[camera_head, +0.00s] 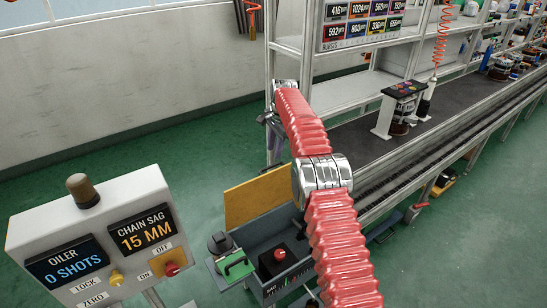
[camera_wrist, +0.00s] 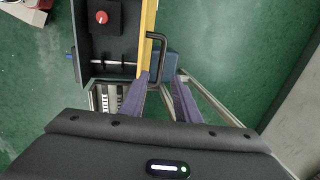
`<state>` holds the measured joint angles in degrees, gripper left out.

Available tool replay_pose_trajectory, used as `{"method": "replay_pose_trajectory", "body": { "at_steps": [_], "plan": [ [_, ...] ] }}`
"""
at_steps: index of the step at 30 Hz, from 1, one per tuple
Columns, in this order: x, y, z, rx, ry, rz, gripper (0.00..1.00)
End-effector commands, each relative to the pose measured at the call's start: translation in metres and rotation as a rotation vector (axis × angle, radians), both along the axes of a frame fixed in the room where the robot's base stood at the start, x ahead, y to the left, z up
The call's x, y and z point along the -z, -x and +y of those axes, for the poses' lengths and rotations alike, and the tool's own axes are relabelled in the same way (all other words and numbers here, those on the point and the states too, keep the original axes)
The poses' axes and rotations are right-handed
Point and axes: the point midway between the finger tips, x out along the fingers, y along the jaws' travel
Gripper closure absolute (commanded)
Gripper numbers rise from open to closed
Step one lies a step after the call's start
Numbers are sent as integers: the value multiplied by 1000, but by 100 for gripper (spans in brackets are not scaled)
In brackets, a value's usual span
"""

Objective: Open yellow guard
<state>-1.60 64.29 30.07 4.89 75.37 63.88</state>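The yellow guard (camera_head: 258,198) shows in the head view as a flat panel standing up along the far side of a grey box. In the wrist view it is a narrow yellow strip (camera_wrist: 149,28) seen nearly edge-on, with a black bar handle (camera_wrist: 163,48) on its right side. My gripper (camera_wrist: 161,84) has two purple fingers spread apart, with the handle's lower end just beyond the gap. I cannot tell whether they touch it. In the head view my gripper (camera_head: 275,140) is partly hidden by my red-sleeved arm, above and behind the guard.
The grey box (camera_head: 270,232) holds a red knob (camera_head: 280,254). A control panel (camera_head: 95,240) stands at the lower left. The conveyor line (camera_head: 400,150) runs along the right. Green floor is clear at the left, behind the panel.

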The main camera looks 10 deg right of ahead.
Motion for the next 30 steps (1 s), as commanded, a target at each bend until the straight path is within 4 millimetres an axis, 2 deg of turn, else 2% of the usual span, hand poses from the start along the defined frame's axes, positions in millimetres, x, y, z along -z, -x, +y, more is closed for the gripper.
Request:
{"method": "replay_pose_trajectory", "body": {
  "at_steps": [3,9,22,30],
  "plan": [
    [-19,3,-2,0,0,-2,71],
    [-33,5,-4,1,0,-1,71],
    [-34,6,-5,-9,2,-1,71],
    [-30,0,-5,-131,28,-33,71]
  ]
}}
